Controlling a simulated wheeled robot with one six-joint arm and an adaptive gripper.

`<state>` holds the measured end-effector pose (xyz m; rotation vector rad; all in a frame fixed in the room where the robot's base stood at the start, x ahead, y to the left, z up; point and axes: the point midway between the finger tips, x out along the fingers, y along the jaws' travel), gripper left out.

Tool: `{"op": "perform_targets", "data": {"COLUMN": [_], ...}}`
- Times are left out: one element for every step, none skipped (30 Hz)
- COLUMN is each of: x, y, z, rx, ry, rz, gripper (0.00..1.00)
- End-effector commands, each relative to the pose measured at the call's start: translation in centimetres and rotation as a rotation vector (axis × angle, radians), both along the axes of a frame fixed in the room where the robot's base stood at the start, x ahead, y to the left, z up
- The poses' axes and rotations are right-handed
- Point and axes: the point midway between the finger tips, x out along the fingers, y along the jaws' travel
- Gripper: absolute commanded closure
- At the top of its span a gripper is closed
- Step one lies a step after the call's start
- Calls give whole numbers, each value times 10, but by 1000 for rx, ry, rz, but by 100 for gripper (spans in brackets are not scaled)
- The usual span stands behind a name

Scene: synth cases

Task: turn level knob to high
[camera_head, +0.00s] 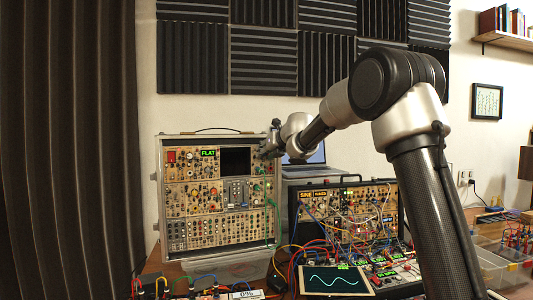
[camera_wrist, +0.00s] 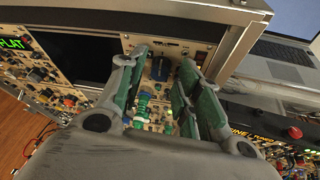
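My gripper (camera_wrist: 163,62) is open, with one green-padded finger on each side of a large dark blue knob (camera_wrist: 160,68) in the wrist view. The knob sits on a beige panel of the left synth case (camera_head: 165,205). I cannot tell whether the fingers touch it, and its pointer and label are unreadable, so I cannot confirm it is the level knob. In the head view my gripper (camera_head: 270,147) is at the upper right of that case, and the arm hides the panel there. A green display (camera_head: 208,153) on the case reads FLAT; it also shows in the wrist view (camera_wrist: 13,43).
A dark screen (camera_head: 236,161) sits left of my gripper. The case's metal frame (camera_wrist: 228,50) and a laptop (camera_wrist: 280,62) are close on the right. A second case (camera_head: 350,208) with many patch cables stands to the right.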

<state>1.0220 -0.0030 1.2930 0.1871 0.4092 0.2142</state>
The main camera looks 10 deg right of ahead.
Motion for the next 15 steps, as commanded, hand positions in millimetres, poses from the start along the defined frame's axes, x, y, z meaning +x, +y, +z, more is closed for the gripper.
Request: {"op": "perform_targets", "data": {"x": [0,0,0,0,0,0,0,0,0,0,0,0,0,0,0], "y": [0,0,0,0,0,0,0,0,0,0,0,-1,-1,-1,-1], "z": [0,0,0,0,0,0,0,0,0,0,0,0,0,0,0], "rx": [0,0,0,0,0,0,0,0,1,3,5,9,15,21,32], "ry": [0,0,0,0,0,0,0,0,0,1,1,2,3,3,5], "rz": [0,0,0,0,0,0,0,0,0,0,0,-1,-1,-1,-2], "gripper": [80,86,93,98,100,100,100,100,100,100,100,100,100,100,100]}}
